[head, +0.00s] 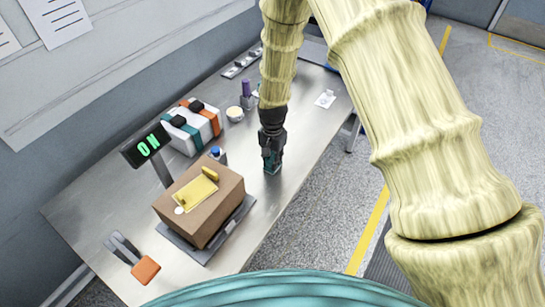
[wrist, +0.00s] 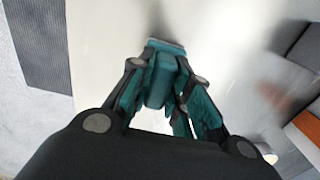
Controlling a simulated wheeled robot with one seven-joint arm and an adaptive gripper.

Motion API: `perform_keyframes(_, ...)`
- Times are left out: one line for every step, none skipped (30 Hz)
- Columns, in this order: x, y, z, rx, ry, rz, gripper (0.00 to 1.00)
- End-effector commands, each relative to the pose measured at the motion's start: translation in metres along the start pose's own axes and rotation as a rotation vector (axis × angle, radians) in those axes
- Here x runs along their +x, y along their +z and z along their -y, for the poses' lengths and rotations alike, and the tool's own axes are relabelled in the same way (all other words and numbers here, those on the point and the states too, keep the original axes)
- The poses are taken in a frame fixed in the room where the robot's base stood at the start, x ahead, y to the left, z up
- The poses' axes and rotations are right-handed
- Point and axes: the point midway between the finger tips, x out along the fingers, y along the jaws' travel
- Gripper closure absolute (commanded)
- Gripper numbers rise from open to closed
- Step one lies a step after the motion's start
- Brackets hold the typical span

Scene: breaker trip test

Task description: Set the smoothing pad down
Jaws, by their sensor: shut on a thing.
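My gripper (head: 271,146) points down over the metal table (head: 318,115), near its front edge. It is shut on the smoothing pad, a small teal block (head: 272,163). In the wrist view the teal pad (wrist: 160,82) sits between the two fingers of my gripper (wrist: 160,75), with a pale grey edge at its far end. The pad is at or very near the table top; I cannot tell whether it touches.
A cardboard box (head: 222,212) with a yellow piece on top stands on a grey platform to the left. Behind are an "ON" display (head: 146,145), a striped parcel (head: 193,128), a white cup (head: 234,114) and a blue-capped bottle (head: 217,155). An orange-headed tool (head: 145,269) lies front left.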

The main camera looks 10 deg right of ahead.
Motion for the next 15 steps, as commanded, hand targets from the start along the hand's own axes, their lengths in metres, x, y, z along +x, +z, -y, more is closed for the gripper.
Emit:
perform_keyframes(0.0001,-0.0003,0.0002,0.0,-0.001,-0.001,1.0)
perform_keyframes(0.0003,-0.0003,0.0002,0.0,-0.001,-0.001,1.0)
perform_keyframes(0.0003,-0.0003,0.0003,0.0,-0.001,-0.001,1.0)
perform_keyframes(0.0003,-0.0003,0.0003,0.0,-0.001,-0.001,1.0)
perform_keyframes(0.0003,-0.0003,0.0002,0.0,-0.001,-0.001,1.0)
perform_keyframes(0.0003,-0.0003,0.0002,0.0,-0.001,-0.001,1.0)
perform_keyframes(0.0005,-0.0002,0.0002,0.0,-0.001,-0.001,1.0)
perform_keyframes(0.0011,-0.0002,0.0002,0.0,-0.001,-0.001,1.0)
perform_keyframes(0.0021,-0.0002,0.0002,0.0,0.0,-0.001,1.0)
perform_keyframes(0.0029,-0.0001,0.0002,0.0,0.0,-0.001,1.0)
perform_keyframes(0.0036,-0.0002,0.0002,0.0,0.0,-0.001,1.0)
perform_keyframes(0.0029,-0.0002,0.0002,0.0,-0.001,-0.001,0.75)
perform_keyframes(0.0028,-0.0002,0.0002,0.0,-0.001,-0.001,0.7)
perform_keyframes(0.0029,-0.0002,0.0002,0.0,0.0,-0.001,0.65)
perform_keyframes(0.0029,-0.0001,0.0001,0.0,0.0,-0.001,0.59)
